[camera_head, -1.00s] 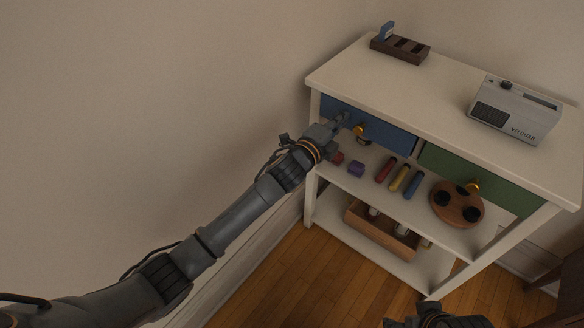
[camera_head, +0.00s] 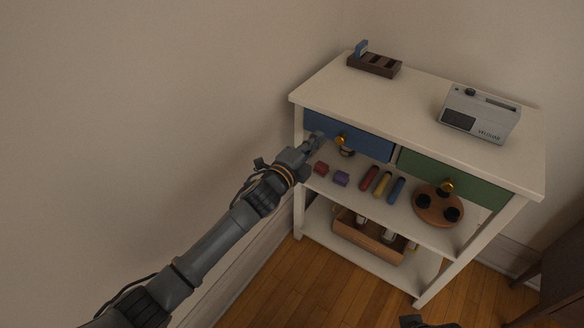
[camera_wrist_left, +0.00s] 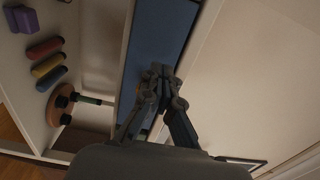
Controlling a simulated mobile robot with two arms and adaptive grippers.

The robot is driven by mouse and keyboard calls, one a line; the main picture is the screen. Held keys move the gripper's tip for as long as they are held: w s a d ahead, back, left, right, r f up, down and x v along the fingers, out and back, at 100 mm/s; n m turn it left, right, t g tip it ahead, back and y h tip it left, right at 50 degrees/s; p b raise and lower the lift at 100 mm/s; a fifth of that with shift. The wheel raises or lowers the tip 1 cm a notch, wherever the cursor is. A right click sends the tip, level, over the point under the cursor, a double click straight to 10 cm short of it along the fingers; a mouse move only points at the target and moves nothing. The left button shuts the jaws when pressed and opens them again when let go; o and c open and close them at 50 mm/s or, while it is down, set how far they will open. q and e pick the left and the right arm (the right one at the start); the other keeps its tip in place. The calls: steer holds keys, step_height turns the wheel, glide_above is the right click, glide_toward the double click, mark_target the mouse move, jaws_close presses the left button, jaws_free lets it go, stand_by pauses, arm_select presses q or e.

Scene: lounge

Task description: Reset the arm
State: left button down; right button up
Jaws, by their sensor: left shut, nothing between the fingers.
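My left gripper (camera_head: 317,140) is shut and empty, in front of the left end of the blue drawer (camera_head: 365,141), left of its gold knob (camera_head: 341,140). In the left wrist view the closed fingertips (camera_wrist_left: 161,72) lie over the blue drawer front (camera_wrist_left: 155,38). I cannot tell whether they touch it. The blue drawer looks closed. Only a dark piece of my right gripper (camera_head: 412,321) shows at the bottom edge, so its fingers are hidden.
The white cabinet (camera_head: 420,112) carries a grey radio (camera_head: 480,113) and a dark slotted block (camera_head: 375,65). Below are a green drawer (camera_head: 478,180), several small coloured blocks, a round wooden holder (camera_head: 438,218) and a wooden crate (camera_head: 345,233). Wooden floor (camera_head: 300,285) lies open in front.

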arm_select(q)
steer(key=p+v, duration=0.1)
steer(key=v, duration=0.7)
steer(key=shift+a+f, duration=0.25)
steer(key=shift+f, duration=0.1)
arm_select(e)
steer(key=x, duration=0.6)
steer(key=shift+s, duration=0.25)
